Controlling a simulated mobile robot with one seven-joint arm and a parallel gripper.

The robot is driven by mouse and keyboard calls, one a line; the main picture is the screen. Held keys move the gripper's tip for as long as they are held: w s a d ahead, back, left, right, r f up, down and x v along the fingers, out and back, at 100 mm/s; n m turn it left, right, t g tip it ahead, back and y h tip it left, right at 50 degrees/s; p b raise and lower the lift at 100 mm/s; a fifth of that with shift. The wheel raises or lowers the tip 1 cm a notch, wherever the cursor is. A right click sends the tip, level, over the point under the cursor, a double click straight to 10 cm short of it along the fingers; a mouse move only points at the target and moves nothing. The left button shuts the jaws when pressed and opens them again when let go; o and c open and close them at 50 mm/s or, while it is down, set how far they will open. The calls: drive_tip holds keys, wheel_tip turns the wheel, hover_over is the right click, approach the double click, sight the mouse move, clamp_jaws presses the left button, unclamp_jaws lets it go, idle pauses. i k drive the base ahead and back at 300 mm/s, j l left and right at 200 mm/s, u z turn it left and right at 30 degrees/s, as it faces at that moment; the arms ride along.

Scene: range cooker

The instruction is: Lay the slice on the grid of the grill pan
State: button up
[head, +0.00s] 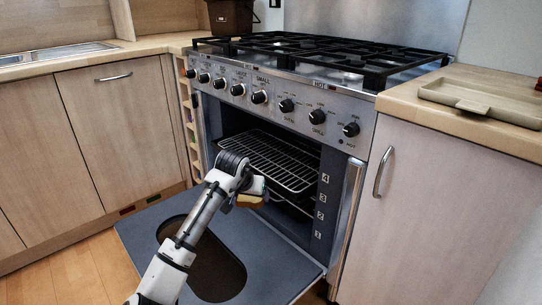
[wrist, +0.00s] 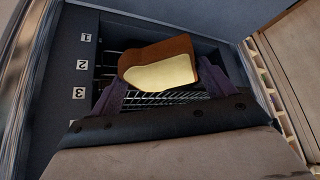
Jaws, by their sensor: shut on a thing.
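The slice is a piece of bread with a pale face and brown crust. It shows large in the wrist view (wrist: 160,72) and small at the end of my arm in the head view (head: 249,200). My gripper (wrist: 162,88) is shut on the slice, with a dark finger at each side of it. In the head view, my gripper (head: 252,188) is at the front of the open oven, in front of and below the near edge of the grill pan's wire grid (head: 280,158). The grid sits high in the oven; my wrist hides its near left part.
The dark oven door (head: 160,222) is folded down below my arm. Numbered shelf marks (head: 322,200) run down the oven's right wall. The control knobs (head: 259,97) are above the opening. A beige tray (head: 485,100) lies on the right worktop.

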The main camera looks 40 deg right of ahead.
sight(270, 161)
drive_tip(key=i+l, duration=0.75)
drive_tip(key=l+z, duration=0.05)
drive_tip(key=l, duration=0.05)
